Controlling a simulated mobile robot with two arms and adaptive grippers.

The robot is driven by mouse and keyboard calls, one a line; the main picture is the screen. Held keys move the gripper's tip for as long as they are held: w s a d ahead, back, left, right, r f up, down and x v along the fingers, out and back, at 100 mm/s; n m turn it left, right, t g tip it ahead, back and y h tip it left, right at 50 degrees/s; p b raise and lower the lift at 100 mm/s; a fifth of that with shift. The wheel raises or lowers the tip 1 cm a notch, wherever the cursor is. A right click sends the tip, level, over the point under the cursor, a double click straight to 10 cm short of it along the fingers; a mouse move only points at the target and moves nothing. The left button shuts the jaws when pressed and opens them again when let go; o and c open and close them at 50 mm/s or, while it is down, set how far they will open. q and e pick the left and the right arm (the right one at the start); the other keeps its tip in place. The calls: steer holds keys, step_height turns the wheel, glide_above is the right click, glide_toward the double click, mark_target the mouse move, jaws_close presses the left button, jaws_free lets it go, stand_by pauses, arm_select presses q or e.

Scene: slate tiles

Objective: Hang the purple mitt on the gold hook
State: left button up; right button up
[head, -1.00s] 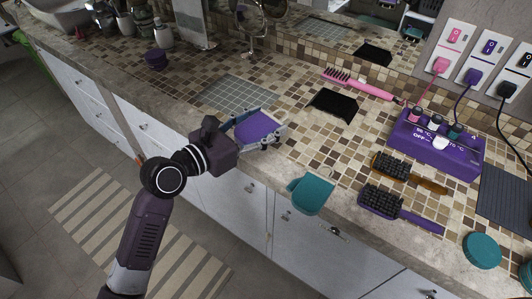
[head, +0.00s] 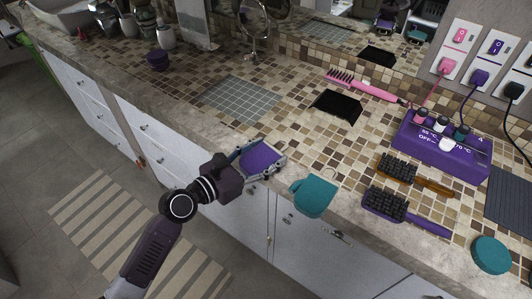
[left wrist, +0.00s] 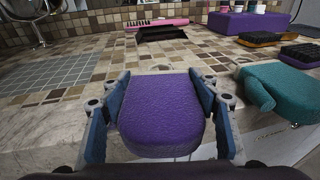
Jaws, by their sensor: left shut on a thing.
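The purple mitt (head: 261,160) is held in my left gripper (head: 264,156) by the front edge of the counter. In the left wrist view the mitt (left wrist: 160,122) lies between the two blue-grey fingers, which close on it from both sides. Its rounded end points toward the camera. A teal mitt (head: 313,196) hangs at the counter's front edge, just right of my gripper; it also shows in the left wrist view (left wrist: 283,90). I cannot make out a gold hook in either view. My right gripper is out of view.
The counter (head: 190,105) carries a purple tool station (head: 433,155), an orange brush (head: 400,170), a purple brush (head: 385,203), a pink brush (head: 358,86) and a black mat (head: 337,106). White cabinets (head: 240,215) stand below. The floor in front is open.

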mark_target(248, 166)
arm_select(q)
steer(key=shift+f, duration=0.15)
steer(key=o, duration=1.2)
steer(key=shift+f+b, duration=0.2)
steer(key=shift+b, duration=0.5)
steer(key=v, duration=0.8)
